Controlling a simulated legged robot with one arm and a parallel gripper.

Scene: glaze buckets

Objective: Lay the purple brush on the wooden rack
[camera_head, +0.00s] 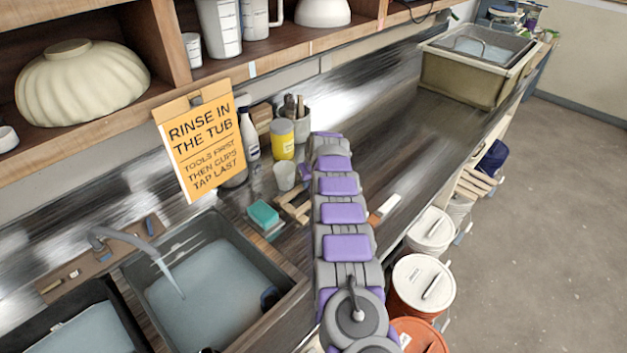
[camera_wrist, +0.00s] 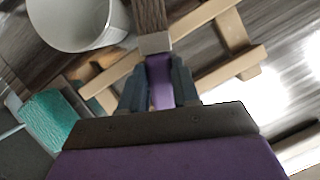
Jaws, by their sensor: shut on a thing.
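The purple brush (camera_wrist: 159,72) has a purple handle, a pale ferrule and brown bristles pointing toward the top of the wrist view. My gripper (camera_wrist: 160,90) is shut on its handle. The wooden rack (camera_wrist: 228,73), made of pale slats, lies behind and below the brush in the wrist view. I cannot tell whether the brush touches it. In the head view the rack (camera_head: 294,209) shows on the counter just left of my arm, partly covered by it. The brush cannot be made out there.
A white cup (camera_head: 285,176) stands close behind the rack, and a teal sponge (camera_head: 263,214) lies left of it. A sink tub (camera_head: 293,297) with water is at front left. A yellow-labelled jar (camera_head: 283,140) stands farther back. The counter right of my arm is mostly clear.

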